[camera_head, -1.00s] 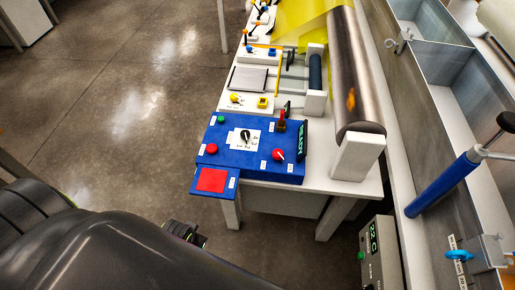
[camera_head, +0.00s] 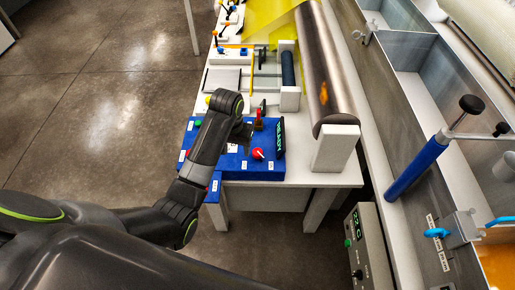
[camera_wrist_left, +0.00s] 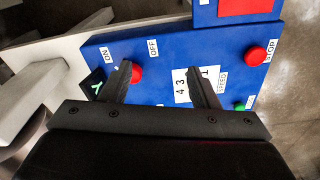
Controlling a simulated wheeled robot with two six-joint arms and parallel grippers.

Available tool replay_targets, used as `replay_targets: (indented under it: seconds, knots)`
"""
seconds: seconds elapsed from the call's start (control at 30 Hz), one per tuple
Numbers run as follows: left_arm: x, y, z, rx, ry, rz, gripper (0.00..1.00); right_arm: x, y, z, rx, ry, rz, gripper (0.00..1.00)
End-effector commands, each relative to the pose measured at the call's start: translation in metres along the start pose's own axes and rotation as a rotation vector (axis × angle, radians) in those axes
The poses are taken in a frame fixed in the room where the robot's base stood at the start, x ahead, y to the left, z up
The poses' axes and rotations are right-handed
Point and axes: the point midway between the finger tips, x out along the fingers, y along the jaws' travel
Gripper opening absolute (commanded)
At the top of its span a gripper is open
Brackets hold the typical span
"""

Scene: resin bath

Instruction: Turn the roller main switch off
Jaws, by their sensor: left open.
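The blue control panel (camera_head: 235,170) sits on the front end of the white table. Its red rotary switch (camera_head: 258,153) is to the right of my left gripper (camera_head: 243,133). In the left wrist view the red switch (camera_wrist_left: 137,73) lies beside the ON and OFF labels, partly hidden by the left finger. My left gripper (camera_wrist_left: 160,70) is open and empty over the panel, with the switch nearer its left finger. The right finger covers part of the SPEED dial plate (camera_wrist_left: 182,85). I cannot tell the switch's pointer direction clearly. My right gripper is not in view.
The red STOP button (camera_wrist_left: 262,55) and a green button (camera_wrist_left: 239,106) are on the same panel. A red-handled lever (camera_head: 262,110) stands behind the switch. A large metal roller (camera_head: 325,75) and its white support (camera_head: 335,148) are to the right.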

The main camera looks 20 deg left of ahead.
Motion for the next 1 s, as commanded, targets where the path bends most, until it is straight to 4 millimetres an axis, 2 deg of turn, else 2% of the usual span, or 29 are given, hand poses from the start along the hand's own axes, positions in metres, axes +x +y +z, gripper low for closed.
replay_targets:
  seconds: [0.03, 0.2, 0.33, 0.47, 0.57, 0.7, 0.77, 1.0]
  knots:
    - [-0.013, 0.010, -0.020, 0.007, -0.009, 0.002, 0.55, 0.000, 0.000, 0.000, 0.000, 0.000, 0.000, 0.36]
    - [-0.045, 0.034, -0.061, 0.020, -0.056, 0.000, 0.55, 0.000, 0.000, 0.000, 0.000, 0.000, 0.000, 0.36]
    - [-0.063, 0.045, -0.077, 0.025, -0.079, -0.004, 0.55, 0.000, 0.000, 0.000, 0.000, 0.000, 0.000, 0.36]
    - [-0.070, 0.050, -0.084, 0.027, -0.090, -0.006, 0.55, 0.001, 0.000, 0.000, 0.000, 0.000, 0.000, 0.36]
    - [-0.063, 0.050, -0.083, 0.027, -0.093, -0.007, 0.55, 0.003, 0.000, 0.000, 0.000, 0.000, 0.000, 0.36]
    - [-0.041, 0.049, -0.081, 0.026, -0.094, -0.007, 0.55, 0.011, -0.001, 0.001, 0.000, 0.000, 0.000, 0.36]
    - [-0.032, 0.049, -0.080, 0.025, -0.095, -0.008, 0.55, 0.006, -0.001, 0.001, 0.000, 0.000, -0.001, 0.36]
    - [0.020, 0.049, -0.075, 0.027, -0.095, -0.007, 0.55, 0.001, -0.001, 0.000, 0.001, 0.000, -0.001, 0.36]
